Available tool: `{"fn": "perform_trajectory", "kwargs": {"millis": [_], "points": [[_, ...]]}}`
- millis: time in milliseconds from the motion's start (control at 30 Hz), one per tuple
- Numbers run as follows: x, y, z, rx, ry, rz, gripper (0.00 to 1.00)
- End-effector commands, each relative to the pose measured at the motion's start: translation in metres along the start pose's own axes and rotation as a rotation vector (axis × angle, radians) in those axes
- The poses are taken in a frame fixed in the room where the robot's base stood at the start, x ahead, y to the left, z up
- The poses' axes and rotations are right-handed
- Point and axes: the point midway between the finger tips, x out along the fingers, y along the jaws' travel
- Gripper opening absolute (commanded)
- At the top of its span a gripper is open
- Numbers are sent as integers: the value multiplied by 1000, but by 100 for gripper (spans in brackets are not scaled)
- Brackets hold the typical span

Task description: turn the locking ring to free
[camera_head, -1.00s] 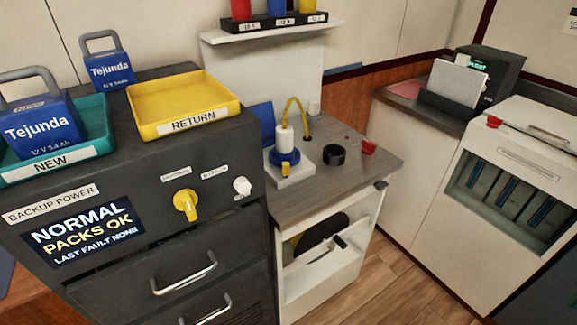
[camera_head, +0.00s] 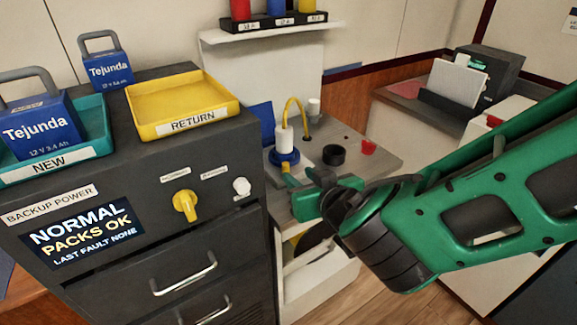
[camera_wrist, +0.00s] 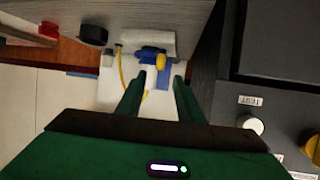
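The locking ring (camera_head: 285,157) is a blue collar with a yellow tab around the foot of an upright white plug (camera_head: 284,139). It sits on a pale block on the grey counter. In the wrist view the blue ring (camera_wrist: 148,54) and its yellow tab (camera_wrist: 161,61) show just beyond my fingertips. A yellow cable (camera_head: 294,101) loops from the plug to the counter. My gripper (camera_head: 297,187) is just in front of the ring and hides part of the block. In the wrist view my gripper (camera_wrist: 162,80) is open, with a gap between its fingers; contact with the ring cannot be told.
The dark cabinet (camera_head: 160,213) with yellow and white knobs stands close on the left. A black ring (camera_head: 334,155) and a red part (camera_head: 368,147) lie on the counter right of the plug. A shelf (camera_head: 270,32) with colored cylinders hangs above.

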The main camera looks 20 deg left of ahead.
Motion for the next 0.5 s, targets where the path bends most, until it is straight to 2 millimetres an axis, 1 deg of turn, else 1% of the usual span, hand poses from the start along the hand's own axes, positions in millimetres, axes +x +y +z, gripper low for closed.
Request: {"fn": "perform_trajectory", "kwargs": {"millis": [167,500], "points": [[16,-1,0,2,1,-2,34],[71,0,0,3,0,0,34]]}}
